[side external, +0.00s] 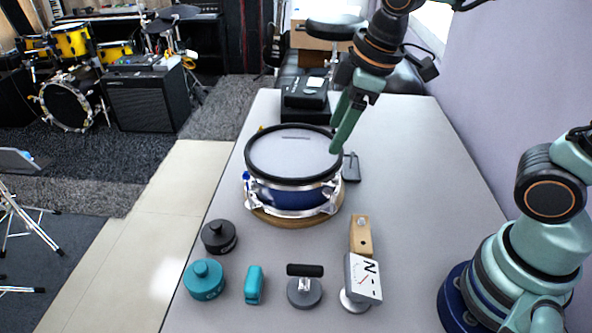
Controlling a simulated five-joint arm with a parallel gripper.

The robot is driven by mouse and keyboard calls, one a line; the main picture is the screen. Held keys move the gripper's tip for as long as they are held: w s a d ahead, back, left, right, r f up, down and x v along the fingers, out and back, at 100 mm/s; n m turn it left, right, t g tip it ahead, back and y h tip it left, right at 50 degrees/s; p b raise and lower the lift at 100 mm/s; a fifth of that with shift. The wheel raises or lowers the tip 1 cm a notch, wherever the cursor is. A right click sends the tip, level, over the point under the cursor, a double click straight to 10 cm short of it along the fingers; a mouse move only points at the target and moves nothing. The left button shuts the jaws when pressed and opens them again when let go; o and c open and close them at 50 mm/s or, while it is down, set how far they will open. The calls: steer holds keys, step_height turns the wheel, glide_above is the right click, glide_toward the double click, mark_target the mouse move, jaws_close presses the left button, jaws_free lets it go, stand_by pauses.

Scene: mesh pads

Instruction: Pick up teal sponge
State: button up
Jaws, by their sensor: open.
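The teal sponge (254,285) appears to be the small upright teal block at the front of the grey table. It stands between a round teal knobbed piece (204,280) and a dark grey disc with a black handle (305,290). My gripper (338,138) is open, with its green fingers pointing down over the right rim of the drum. It is well behind the sponge and to its right, and I see nothing held in it. The fingers largely overlap in this view, so the gap between them is hard to see.
A blue drum with a grey mesh head (293,155) sits mid-table. A black box (305,98) is behind.

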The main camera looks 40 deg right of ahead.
steer(key=w+a+f+n+g, duration=0.15)
steer(key=a+f+n, duration=0.25)
steer(key=a+n, duration=0.55)
steer(key=n+g+h, duration=0.1)
steer(key=n+g, duration=0.1)
steer(key=n, duration=0.7)
glide_above(253, 277)
step_height(253, 277, down, 8)
steer(key=r, duration=0.1)
steer(key=shift+m, duration=0.25)
step_height(253, 277, down, 12)
steer(key=shift+f, duration=0.2)
jaws_close()
